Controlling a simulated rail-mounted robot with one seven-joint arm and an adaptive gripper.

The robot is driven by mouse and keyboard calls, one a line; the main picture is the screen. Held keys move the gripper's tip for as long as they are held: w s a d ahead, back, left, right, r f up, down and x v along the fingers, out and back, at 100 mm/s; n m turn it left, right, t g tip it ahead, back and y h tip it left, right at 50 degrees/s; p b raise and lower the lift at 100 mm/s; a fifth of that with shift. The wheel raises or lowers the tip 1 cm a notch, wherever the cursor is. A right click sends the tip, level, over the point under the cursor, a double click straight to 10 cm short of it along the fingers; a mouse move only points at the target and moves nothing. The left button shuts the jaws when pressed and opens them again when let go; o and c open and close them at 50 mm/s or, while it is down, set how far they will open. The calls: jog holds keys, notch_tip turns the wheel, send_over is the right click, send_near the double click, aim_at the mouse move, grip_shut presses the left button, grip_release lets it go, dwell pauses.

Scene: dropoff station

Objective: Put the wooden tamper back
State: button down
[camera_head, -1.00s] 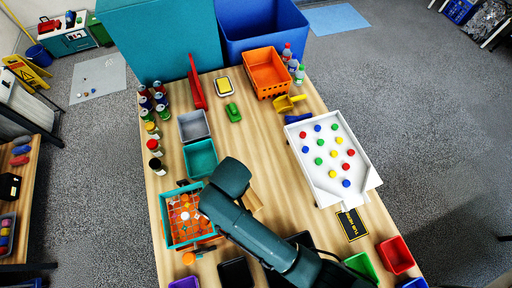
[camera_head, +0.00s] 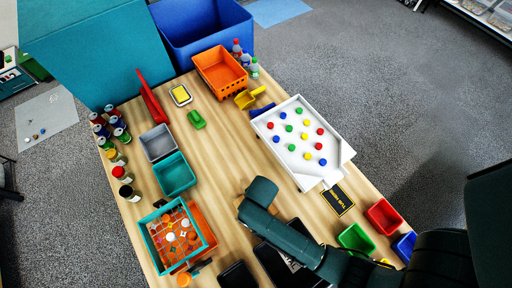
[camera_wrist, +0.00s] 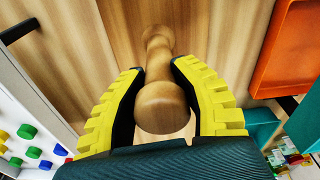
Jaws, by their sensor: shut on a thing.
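The wooden tamper (camera_wrist: 160,106), with a rounded knob and a narrower shaft, is between the yellow ridged fingers of my gripper (camera_wrist: 160,95) in the wrist view. The fingers are shut on its knob end. Its far end points away over the wood table; I cannot tell whether it touches the surface. In the head view my dark arm hides my gripper, and a bit of tan wood (camera_head: 239,203) shows beside the arm.
The white sloped board (camera_head: 291,163) with coloured pegs lies right of the arm. Grey (camera_head: 157,152) and teal (camera_head: 176,189) bins and several cans stand at left. Red (camera_head: 380,229) and green (camera_head: 346,245) bins are at front right. The table's middle is clear.

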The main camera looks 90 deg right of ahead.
jog(key=shift+f, duration=1.7)
jog(key=c, duration=0.9)
grip_release()
jog(key=shift+f, duration=0.15)
jog(key=shift+o, duration=0.2)
jog(key=r, duration=0.8)
jog(key=a+r, duration=0.1)
jog(key=r, duration=0.3)
jog(key=shift+s+r, duration=0.1)
jog(key=shift+s, duration=0.3)
